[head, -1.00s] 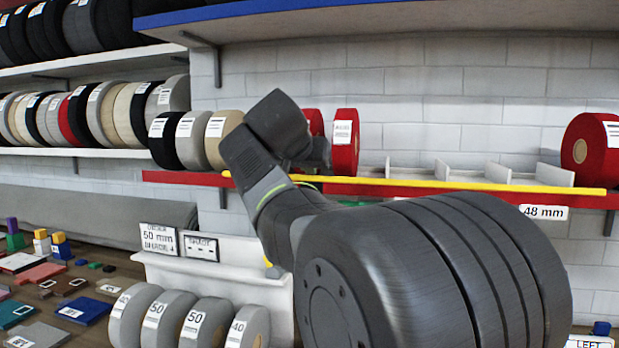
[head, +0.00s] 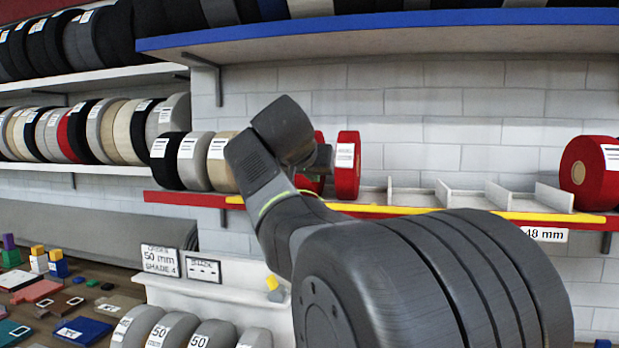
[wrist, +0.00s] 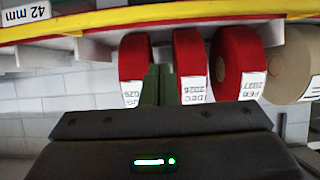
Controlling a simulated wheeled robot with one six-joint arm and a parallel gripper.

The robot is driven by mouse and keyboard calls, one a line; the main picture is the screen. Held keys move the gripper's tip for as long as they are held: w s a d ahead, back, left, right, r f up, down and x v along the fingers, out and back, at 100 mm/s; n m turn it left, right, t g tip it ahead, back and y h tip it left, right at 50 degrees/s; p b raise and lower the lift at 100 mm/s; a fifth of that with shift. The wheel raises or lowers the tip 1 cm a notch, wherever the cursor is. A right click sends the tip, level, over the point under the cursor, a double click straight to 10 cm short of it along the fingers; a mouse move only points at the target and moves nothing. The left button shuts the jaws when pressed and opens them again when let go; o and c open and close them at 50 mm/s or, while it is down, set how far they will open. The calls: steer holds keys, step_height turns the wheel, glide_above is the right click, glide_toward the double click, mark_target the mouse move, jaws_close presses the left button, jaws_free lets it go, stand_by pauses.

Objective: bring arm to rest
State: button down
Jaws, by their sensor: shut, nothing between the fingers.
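My arm (head: 385,275) is raised and bent across the middle of the head view, in front of the red-edged shelf. The gripper's fingers are hidden behind my wrist in that view. In the wrist view, which looks upside down, my gripper (wrist: 158,84) is shut and empty. Its dark green fingers show between two red rolls, a left one (wrist: 133,58) and a middle one (wrist: 188,62). I cannot tell whether the fingers touch them. In the head view, a red roll (head: 347,165) stands just right of my wrist.
The red-edged shelf (head: 180,203) also carries black, grey and beige rolls, empty dividers and a red roll (head: 592,172) at far right. A blue-edged shelf (head: 400,33) hangs above. Grey rolls (head: 213,335) stand below left. Small blocks and cards lie on the wooden counter (head: 75,290).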

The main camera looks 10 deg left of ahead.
steer(key=f+b+v, duration=0.1)
steer(key=v, duration=0.8)
steer(key=shift+s+b, duration=0.35)
steer(key=shift+s, duration=0.3)
steer(key=shift+w, duration=0.1)
steer(key=s+f+b+x, duration=0.1)
steer(key=f+x, duration=0.1)
steer(key=x, duration=0.9)
